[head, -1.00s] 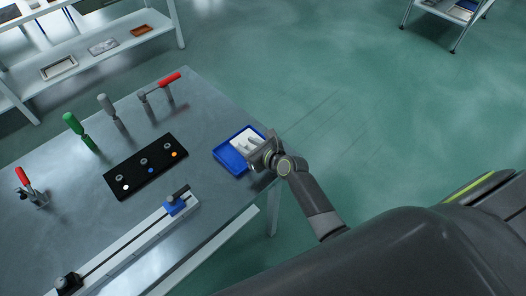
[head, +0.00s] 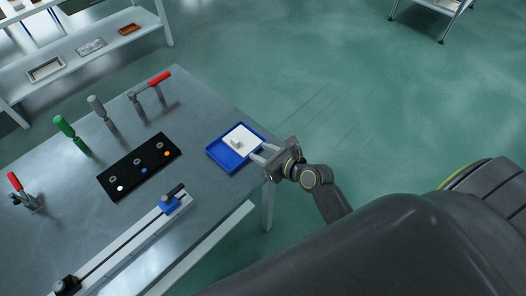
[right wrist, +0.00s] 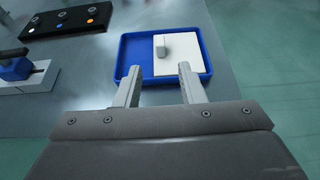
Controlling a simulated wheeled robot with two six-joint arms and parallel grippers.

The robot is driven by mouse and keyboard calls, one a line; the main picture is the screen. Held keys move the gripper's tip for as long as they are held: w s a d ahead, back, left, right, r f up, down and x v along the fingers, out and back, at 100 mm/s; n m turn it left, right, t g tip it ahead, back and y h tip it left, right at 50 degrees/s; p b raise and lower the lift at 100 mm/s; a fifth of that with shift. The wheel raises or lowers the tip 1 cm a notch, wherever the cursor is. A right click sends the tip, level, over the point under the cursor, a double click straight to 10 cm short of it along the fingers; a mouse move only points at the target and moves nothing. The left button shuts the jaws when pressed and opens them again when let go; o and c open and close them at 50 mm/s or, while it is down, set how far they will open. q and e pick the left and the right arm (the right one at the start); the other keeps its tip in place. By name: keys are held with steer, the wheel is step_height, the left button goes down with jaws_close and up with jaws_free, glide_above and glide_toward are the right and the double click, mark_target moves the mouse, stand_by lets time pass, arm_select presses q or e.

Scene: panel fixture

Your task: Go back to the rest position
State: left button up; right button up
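My right gripper (head: 262,155) is at the right edge of the table, just in front of a blue tray (head: 222,156). In the right wrist view its two fingers (right wrist: 157,85) are apart with nothing between them, and their tips overlap the near rim of the blue tray (right wrist: 128,58) in the picture. Inside the tray lies a white plate (head: 247,136) with a small light block (head: 236,143) on it; the block also shows in the right wrist view (right wrist: 162,46). My left gripper is in neither view.
On the metal table (head: 190,120) stand a black panel (head: 130,178), a rail with a blue slider (head: 172,205), a green-handled clamp (head: 66,130), a grey-handled one (head: 98,106) and two red-handled ones (head: 160,78) (head: 16,184). A shelf (head: 90,60) stands behind. Open floor lies right.

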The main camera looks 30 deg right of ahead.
steer(key=shift+s+n, duration=0.4)
steer(key=shift+n, duration=0.2)
steer(key=s+d+r+n+g+h, duration=0.1)
steer(key=s+d+n+g+h, duration=0.3)
steer(key=s+n, duration=0.95)
steer(key=s+d+n+g+h, duration=0.2)
steer(key=s+d+n+g, duration=0.3)
steer(key=s+n, duration=0.9)
steer(key=w+d+f+n+g, duration=0.1)
steer(key=w+f+n, duration=0.2)
steer(key=f, duration=2.2)
steer(key=s+a+f+g+b, duration=0.1)
steer(key=s+f, duration=1.4)
steer(key=f, duration=0.1)
steer(key=shift+f, duration=0.25)
